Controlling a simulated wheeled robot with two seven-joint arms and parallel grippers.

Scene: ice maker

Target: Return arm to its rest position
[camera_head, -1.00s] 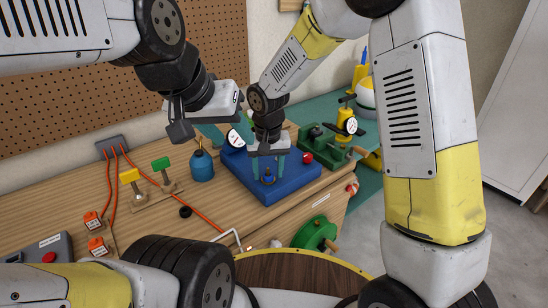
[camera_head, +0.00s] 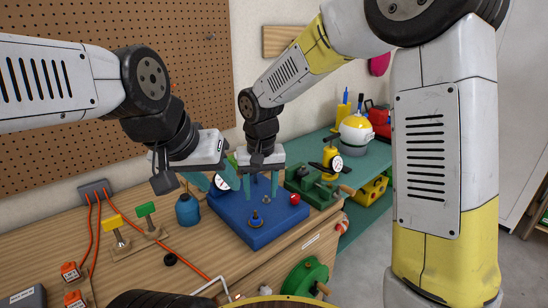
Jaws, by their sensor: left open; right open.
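My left gripper (camera_head: 212,182) comes in from the left, open, with teal fingers. It is in front of the dial gauge, near the back left of a blue block (camera_head: 285,217); part of the fingers is hidden by the gripper body. My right gripper (camera_head: 262,188) is open over the back of the blue block, with its teal fingers pointing down. Nothing shows between them.
A blue bottle (camera_head: 187,210) stands left of the block. A green vise-like tool (camera_head: 307,182) is to its right. Yellow and green T-handles (camera_head: 116,228) and orange cables are at left. A pegboard (camera_head: 60,150) backs the bench. A green wheel (camera_head: 304,279) sticks out in front.

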